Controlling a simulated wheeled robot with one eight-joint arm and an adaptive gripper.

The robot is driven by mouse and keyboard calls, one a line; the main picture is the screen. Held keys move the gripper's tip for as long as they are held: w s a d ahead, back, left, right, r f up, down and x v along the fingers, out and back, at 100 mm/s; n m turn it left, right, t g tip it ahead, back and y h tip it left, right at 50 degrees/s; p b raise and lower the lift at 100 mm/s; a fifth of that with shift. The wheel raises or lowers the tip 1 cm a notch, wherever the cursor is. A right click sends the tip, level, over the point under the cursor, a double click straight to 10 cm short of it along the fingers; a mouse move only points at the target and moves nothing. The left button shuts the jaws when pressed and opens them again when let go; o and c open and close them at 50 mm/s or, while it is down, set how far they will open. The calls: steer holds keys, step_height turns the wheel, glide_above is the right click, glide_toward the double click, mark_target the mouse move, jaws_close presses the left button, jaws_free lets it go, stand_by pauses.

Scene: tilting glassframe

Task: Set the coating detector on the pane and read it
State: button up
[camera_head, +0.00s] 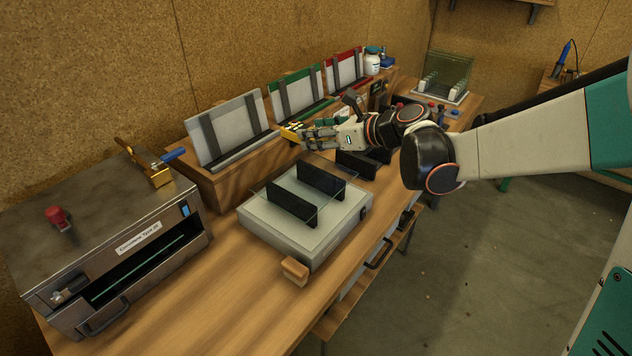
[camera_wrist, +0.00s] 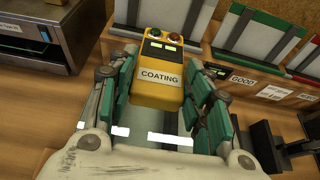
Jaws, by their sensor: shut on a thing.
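The yellow coating detector (camera_wrist: 158,88) is in my gripper (camera_wrist: 160,78), with the fingers on both its sides. Its top faces the wrist camera, with a "COATING" label, a small lit green window and a red and a dark green button. In the head view the detector (camera_head: 292,132) shows as a small yellow shape at the tip of my gripper (camera_head: 310,134). The clear glass pane (camera_head: 334,203) rests on two black upright supports on a grey box. The detector is held above and behind the pane, apart from it, near the racks.
White, green (camera_head: 300,92) and red (camera_head: 345,70) edged racks stand along the wall. A steel cabinet (camera_head: 110,245) with a yellow tool on top is at left. A wooden block (camera_head: 295,270) sits at the box's front corner.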

mark_target(318, 187)
step_height(318, 187, down, 13)
steer(key=b, duration=0.4)
steer(key=shift+r, duration=0.1)
steer(key=o, duration=0.7)
steer(key=shift+f, duration=0.2)
steer(key=o, duration=0.4)
steer(key=shift+r, duration=0.1)
